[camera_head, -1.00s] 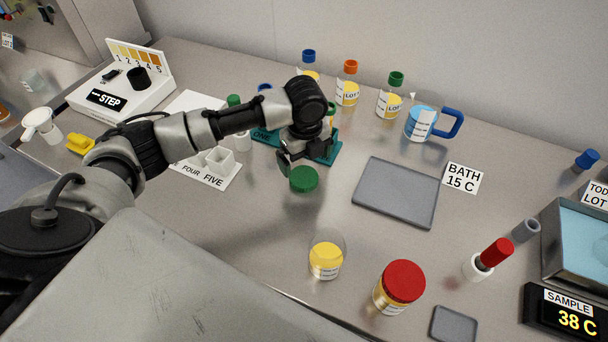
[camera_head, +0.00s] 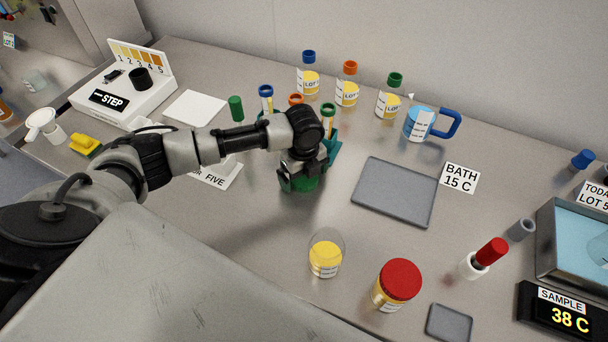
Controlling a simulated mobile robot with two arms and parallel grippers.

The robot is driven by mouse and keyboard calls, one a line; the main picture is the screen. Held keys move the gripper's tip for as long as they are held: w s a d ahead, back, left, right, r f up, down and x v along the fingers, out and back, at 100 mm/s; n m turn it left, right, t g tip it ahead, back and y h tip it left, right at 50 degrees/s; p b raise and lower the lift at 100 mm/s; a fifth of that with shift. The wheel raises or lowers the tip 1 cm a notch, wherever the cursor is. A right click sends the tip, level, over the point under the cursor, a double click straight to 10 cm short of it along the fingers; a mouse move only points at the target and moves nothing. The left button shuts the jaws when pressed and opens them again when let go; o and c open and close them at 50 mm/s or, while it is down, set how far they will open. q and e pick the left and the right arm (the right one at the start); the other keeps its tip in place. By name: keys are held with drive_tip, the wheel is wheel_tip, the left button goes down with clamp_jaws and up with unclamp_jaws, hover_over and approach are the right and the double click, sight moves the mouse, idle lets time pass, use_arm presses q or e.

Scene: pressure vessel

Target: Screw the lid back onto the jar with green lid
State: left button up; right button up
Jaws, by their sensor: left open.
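The green lid (camera_head: 306,184) lies on the bench, partly hidden under my left gripper. My left gripper (camera_head: 303,179) points down over the lid with its fingers apart, one at each side of it. I cannot tell whether the fingers touch it. The open jar (camera_head: 326,258) stands upright in front of the lid, clear-walled, with yellow contents and no lid on it. My right gripper is not in view.
A jar with a red lid (camera_head: 398,285) stands right of the open jar. A grey tray (camera_head: 396,192) lies right of my gripper. A teal rack (camera_head: 333,150) with vials is behind it. The bench between lid and open jar is clear.

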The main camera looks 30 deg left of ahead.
use_arm(q)
drive_tip(key=c, duration=0.9)
drive_tip(key=shift+c, duration=0.2)
drive_tip(key=shift+r, duration=0.2)
drive_tip(key=shift+r, duration=0.25)
drive_tip(key=r, duration=0.1)
drive_tip(key=r+b, duration=0.1)
drive_tip(key=d+r, duration=0.1)
drive_tip(key=shift+w+r, duration=0.25)
drive_tip(key=shift+r, duration=0.05)
drive_tip(key=w+d+r+b, duration=0.3)
drive_tip(key=d+r, duration=0.3)
drive_tip(key=d, duration=0.4)
drive_tip(key=shift+w+r, duration=0.3)
drive_tip(key=shift+w, duration=0.2)
